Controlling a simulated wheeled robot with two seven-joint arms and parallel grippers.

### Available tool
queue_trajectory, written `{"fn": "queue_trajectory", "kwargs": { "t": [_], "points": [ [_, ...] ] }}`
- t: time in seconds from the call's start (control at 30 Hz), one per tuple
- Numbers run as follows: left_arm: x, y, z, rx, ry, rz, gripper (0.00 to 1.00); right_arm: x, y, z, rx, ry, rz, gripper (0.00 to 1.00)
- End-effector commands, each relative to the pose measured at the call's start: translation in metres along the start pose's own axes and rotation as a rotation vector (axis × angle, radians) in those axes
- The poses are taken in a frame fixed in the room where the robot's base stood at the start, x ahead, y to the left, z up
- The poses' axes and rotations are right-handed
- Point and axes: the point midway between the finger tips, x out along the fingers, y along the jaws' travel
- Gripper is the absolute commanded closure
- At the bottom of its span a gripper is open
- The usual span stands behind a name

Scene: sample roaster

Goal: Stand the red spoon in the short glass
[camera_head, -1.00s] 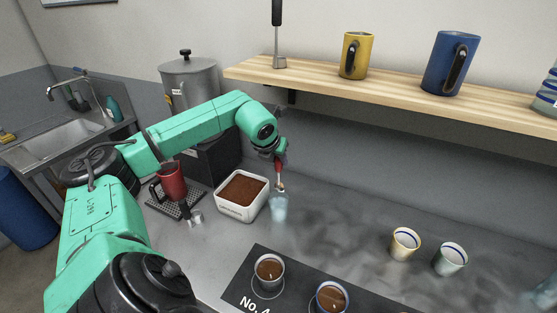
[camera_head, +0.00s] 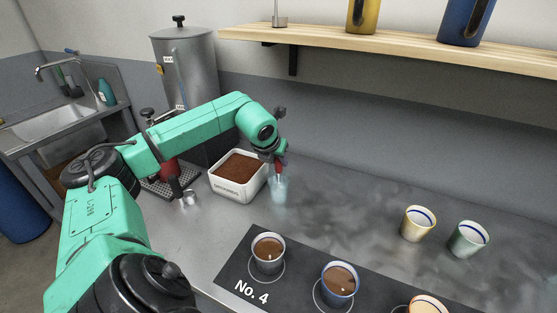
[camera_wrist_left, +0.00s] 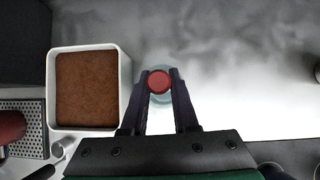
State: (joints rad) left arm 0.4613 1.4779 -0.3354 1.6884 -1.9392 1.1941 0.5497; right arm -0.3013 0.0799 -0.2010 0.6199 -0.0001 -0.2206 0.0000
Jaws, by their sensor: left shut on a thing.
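The short glass (camera_head: 279,188) is a small pale-blue clear cup on the counter, just right of the white box of brown grounds. My left gripper (camera_head: 278,161) is directly above it, shut on the red spoon (camera_head: 280,168). The spoon is upright, its red handle between the fingers and its lower end at or inside the glass; I cannot tell whether it touches the bottom. In the left wrist view the round red handle end (camera_wrist_left: 159,82) sits between the fingertips, with the glass rim (camera_wrist_left: 166,69) partly showing around it. My right gripper is not in view.
The white box (camera_head: 238,190) stands close on the left, with a drip tray and red-handled item beyond. Coffee cups (camera_head: 268,252) stand on a dark mat in front. Two empty cups (camera_head: 417,223) are at right. A wooden shelf (camera_head: 400,47) hangs above.

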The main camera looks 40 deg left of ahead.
Motion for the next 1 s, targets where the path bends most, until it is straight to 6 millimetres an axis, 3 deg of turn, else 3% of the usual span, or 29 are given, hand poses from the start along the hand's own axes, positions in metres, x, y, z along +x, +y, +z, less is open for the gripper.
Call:
{"fn": "queue_trajectory", "kwargs": {
  "t": [0.23, 0.27, 0.33, 0.37, 0.77, 1.0],
  "points": [
    [0.001, 0.0, 0.0, 0.0, 0.0, 0.0, 1.0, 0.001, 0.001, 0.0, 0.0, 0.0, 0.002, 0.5],
    [0.001, 0.0, 0.0, 0.0, 0.0, 0.0, 0.69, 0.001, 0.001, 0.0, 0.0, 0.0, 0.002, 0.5],
    [0.001, 0.0, 0.0, 0.0, 0.0, 0.0, 0.42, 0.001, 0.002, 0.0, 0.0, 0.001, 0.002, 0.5],
    [0.001, 0.0, 0.0, 0.0, 0.0, 0.0, 0.37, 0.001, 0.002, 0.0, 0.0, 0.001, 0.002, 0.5],
    [-0.007, 0.001, -0.001, 0.0, -0.002, 0.002, 0.37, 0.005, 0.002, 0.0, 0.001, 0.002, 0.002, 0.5],
    [-0.059, 0.002, -0.003, 0.003, -0.005, 0.007, 0.37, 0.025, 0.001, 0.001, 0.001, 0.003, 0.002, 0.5]
  ]
}}
